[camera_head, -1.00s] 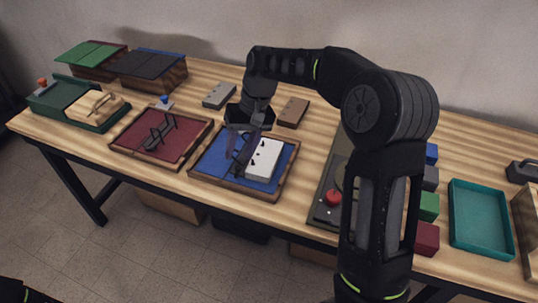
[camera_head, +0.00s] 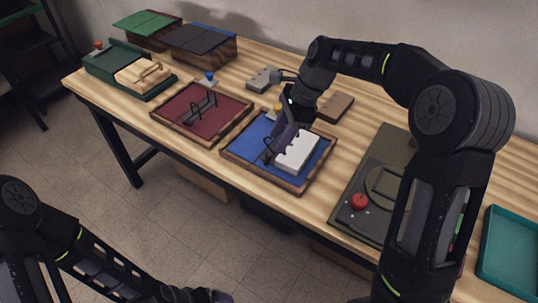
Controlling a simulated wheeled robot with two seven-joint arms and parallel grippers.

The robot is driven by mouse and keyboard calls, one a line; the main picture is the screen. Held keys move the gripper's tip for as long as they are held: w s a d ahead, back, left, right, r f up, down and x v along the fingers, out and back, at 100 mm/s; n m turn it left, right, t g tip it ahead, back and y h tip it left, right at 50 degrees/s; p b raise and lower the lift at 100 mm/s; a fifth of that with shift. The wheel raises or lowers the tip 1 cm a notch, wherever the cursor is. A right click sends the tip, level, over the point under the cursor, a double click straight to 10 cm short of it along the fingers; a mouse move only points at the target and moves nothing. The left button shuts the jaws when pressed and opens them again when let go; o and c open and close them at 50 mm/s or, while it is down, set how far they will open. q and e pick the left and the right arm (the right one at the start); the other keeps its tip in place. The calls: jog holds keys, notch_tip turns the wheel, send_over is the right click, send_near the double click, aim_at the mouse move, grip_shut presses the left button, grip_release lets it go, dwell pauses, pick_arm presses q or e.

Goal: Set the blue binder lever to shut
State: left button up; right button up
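The blue binder (camera_head: 246,147) lies open in a wooden-rimmed tray at the middle of the table. A white block of pages (camera_head: 297,154) sits on its right part, with dark metal rings (camera_head: 268,150) along the pages' left side. A small yellow knob (camera_head: 277,107) shows at the binder's far edge, partly behind my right gripper; it looks like the lever's end. My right gripper (camera_head: 281,148) points down over the binder, between rings and pages; whether it touches them is unclear. My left gripper (camera_head: 212,296) is low at the bottom edge, away from the table, partly cut off.
A red binder (camera_head: 180,111) with a blue knob (camera_head: 209,76) lies to the left. A grey block (camera_head: 263,80) and a brown block (camera_head: 335,107) lie behind. A grey panel with a red button (camera_head: 359,201) is at right, beside a teal tray (camera_head: 507,255).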

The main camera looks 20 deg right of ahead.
aim_at(269, 156)
jog(key=x, duration=0.7)
jog(key=shift+a+f+p, duration=0.1)
jog(key=shift+f+p, duration=0.25)
grip_shut()
jog(key=shift+s, duration=0.1)
